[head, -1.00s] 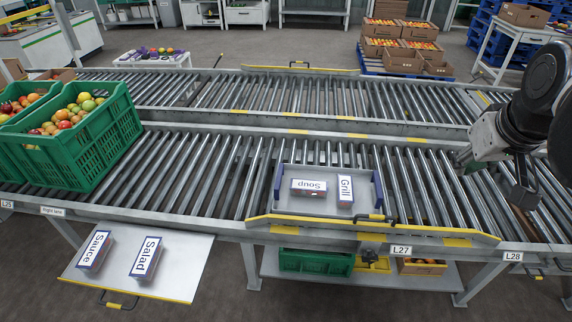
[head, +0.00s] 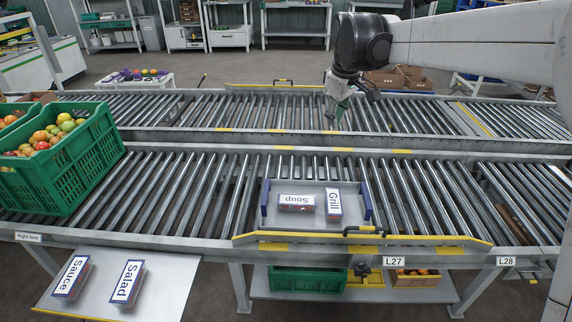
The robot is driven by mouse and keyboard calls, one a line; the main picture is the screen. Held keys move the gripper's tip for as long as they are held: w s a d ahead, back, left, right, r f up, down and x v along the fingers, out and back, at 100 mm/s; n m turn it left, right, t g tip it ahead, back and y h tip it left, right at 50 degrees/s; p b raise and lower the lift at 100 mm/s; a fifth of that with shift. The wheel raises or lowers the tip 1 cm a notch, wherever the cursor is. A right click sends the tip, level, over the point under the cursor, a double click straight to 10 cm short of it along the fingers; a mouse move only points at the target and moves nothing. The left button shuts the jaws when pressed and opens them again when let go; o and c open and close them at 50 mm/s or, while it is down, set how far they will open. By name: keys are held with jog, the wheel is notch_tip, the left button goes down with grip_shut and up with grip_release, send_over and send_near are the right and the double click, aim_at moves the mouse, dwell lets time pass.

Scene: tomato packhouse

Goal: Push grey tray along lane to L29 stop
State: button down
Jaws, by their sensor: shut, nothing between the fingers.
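The grey tray (head: 316,188) sits on the near roller lane (head: 195,190), behind the yellow-edged rail near the L27 label (head: 395,260). It holds a Soup box (head: 297,202) and a Grill box (head: 334,203). The tray has blue edges at its left and right ends. My gripper (head: 331,117) hangs over the far roller lane, behind the tray and a little to its right, apart from it. Its fingers are small in view and look closed with nothing held. An L28 label (head: 506,261) is at the right; no L29 label is in view.
A green crate of fruit (head: 75,165) stands on the near lane at the left. A yellow-edged rail (head: 360,239) runs along the near edge, with a black handle. Sauce (head: 72,278) and Salad (head: 128,283) boxes lie on a front shelf.

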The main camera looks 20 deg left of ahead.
jog(key=w+a+f+n+g+h+b, duration=0.2)
jog(key=a+f+n, duration=0.6)
jog(key=a+f, duration=2)
jog(key=shift+g+y, duration=0.3)
jog(key=shift+y, duration=0.2)
jog(key=f+b, duration=0.1)
jog(key=f, duration=0.2)
jog(key=f+b, duration=0.1)
jog(key=f, duration=0.2)
jog(key=a+f+b, duration=0.1)
jog(key=f+b, duration=0.1)
jog(key=f, duration=0.1)
jog(key=shift+w+a, duration=0.1)
jog(key=shift+w+d+r+b, duration=0.1)
jog(key=shift+w+d+b, duration=0.1)
jog(key=shift+d, duration=0.4)
jog(key=shift+w+d+r+b, duration=0.1)
jog(key=shift+d+b, duration=0.05)
jog(key=shift+d, duration=0.45)
jog(key=shift+w+d, duration=0.2)
jog(key=shift+d, duration=0.55)
jog(key=shift+n, duration=0.3)
